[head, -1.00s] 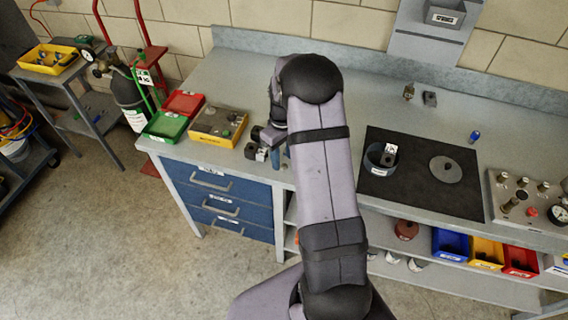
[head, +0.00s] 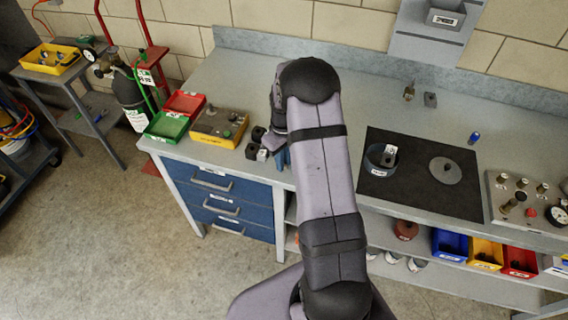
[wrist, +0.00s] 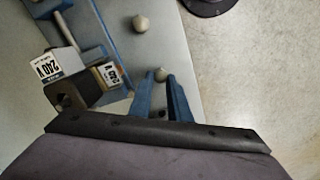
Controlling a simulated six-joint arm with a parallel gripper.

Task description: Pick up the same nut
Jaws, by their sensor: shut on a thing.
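In the head view my gripper (head: 283,158) is at the bench's front edge, just right of the dark blocks. It is mostly hidden by my arm, and the nut cannot be made out there.
Dark blocks (head: 253,147) with white labels stand left of my gripper; in the wrist view the labelled blocks (wrist: 72,92) are close to the fingers. A black mat (head: 440,202) lies right of my arm. Bare bench lies behind.

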